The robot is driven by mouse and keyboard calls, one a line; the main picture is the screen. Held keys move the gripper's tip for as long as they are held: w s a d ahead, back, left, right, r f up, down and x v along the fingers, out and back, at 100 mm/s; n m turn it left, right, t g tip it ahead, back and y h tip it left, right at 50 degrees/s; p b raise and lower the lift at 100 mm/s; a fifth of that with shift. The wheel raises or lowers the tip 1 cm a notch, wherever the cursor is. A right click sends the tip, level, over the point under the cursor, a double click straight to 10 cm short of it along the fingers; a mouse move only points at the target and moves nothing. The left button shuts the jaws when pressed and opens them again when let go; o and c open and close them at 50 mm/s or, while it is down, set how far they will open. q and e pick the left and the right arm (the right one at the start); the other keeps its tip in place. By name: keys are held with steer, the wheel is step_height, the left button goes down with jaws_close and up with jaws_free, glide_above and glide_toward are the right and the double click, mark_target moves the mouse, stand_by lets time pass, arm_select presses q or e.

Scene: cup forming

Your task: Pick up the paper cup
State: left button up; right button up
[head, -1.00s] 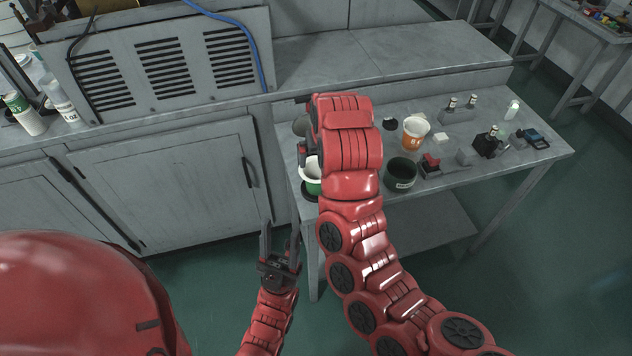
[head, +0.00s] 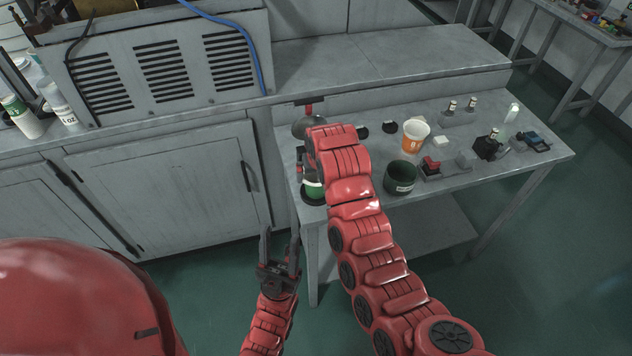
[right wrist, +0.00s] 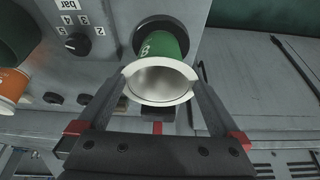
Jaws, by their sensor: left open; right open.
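A green paper cup (right wrist: 162,48) with a white rim stands in the right wrist view, its open mouth facing the camera. In the head view the green cup (head: 313,189) is mostly hidden behind my right arm, at the bench's near left corner. My right gripper (right wrist: 160,82) is open, with one finger on each side of the cup; I cannot tell whether they touch it. My left gripper (head: 280,238) is open and empty, in front of the cabinet, left of the bench.
An orange-and-white cup (head: 415,136) and a dark green container (head: 400,178) stand on the metal bench (head: 460,195). A black knob (right wrist: 78,43) with numbers is beside the green cup. Small bottles and devices occupy the bench's right part.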

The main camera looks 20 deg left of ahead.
mark_target(316, 177)
steer(key=shift+p+x, duration=0.6)
steer(key=shift+x, duration=1.15)
steer(key=shift+w, duration=0.15)
steer(key=shift+c, duration=0.2)
steer(key=c, duration=1.1)
steer(key=shift+r, duration=0.15)
